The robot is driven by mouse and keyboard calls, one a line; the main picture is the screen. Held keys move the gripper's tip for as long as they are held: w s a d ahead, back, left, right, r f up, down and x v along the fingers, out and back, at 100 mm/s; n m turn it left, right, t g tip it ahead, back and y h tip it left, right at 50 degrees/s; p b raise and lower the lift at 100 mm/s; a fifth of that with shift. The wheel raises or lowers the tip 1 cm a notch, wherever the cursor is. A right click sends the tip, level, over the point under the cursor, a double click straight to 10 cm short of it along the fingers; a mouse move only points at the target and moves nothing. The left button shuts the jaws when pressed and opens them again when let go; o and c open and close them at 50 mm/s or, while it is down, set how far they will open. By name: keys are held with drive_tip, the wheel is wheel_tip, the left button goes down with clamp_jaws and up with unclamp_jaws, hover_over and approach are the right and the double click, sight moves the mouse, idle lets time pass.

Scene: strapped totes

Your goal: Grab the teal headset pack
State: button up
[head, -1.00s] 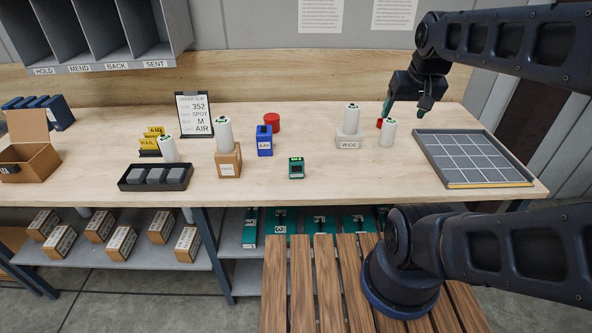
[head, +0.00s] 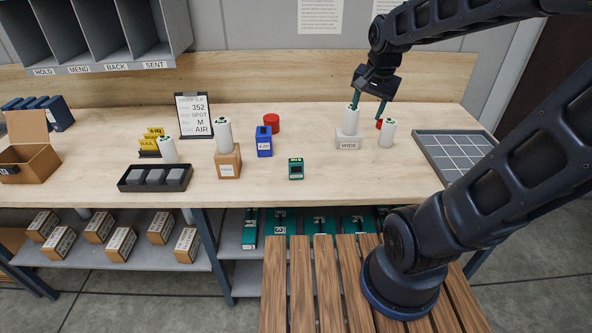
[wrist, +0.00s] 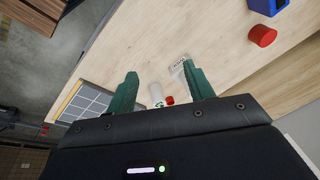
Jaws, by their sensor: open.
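A small teal box with a dark front panel (head: 296,169) stands upright on the workbench near its front edge, right of centre. It is the only teal pack on the bench top; I cannot read its label. More teal boxes (head: 281,222) lie on the shelf below, partly hidden by the slatted wood. My gripper (head: 368,108) is open and empty, above the back right of the bench, near the white rolls and well apart from the teal box. Its two teal fingers also show apart in the wrist view (wrist: 160,78).
A white roll (head: 351,120) stands on the WIDE block (head: 348,144); another roll (head: 388,133) is beside it. A blue box (head: 264,141), red cylinder (head: 272,123) and cardboard box with a roll (head: 228,162) stand left. A gridded tray (head: 430,153) is at right.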

drive_tip(key=w+a+f+m+g, duration=0.2)
drive_tip(key=w+a+f+m, duration=0.35)
drive_tip(key=a, duration=0.35)
drive_tip(key=m+g, duration=0.1)
drive_tip(key=m, duration=0.5)
hover_over(296, 160)
drive_tip(key=shift+h, duration=0.3)
drive_tip(key=f, duration=0.9)
drive_tip(key=shift+w+a+f, duration=0.1)
drive_tip(key=shift+w+f, duration=0.15)
drive_tip(key=shift+f, duration=0.15)
wheel_tip(296, 160, down, 6)
drive_tip(key=shift+r, duration=0.25)
drive_tip(key=shift+s+f, duration=0.2)
drive_tip(key=shift+f, duration=1.15)
drive_tip(key=shift+s+f, duration=0.15)
drive_tip(key=shift+f, duration=1.2)
clamp_jaws()
drive_tip(key=shift+r, duration=0.15)
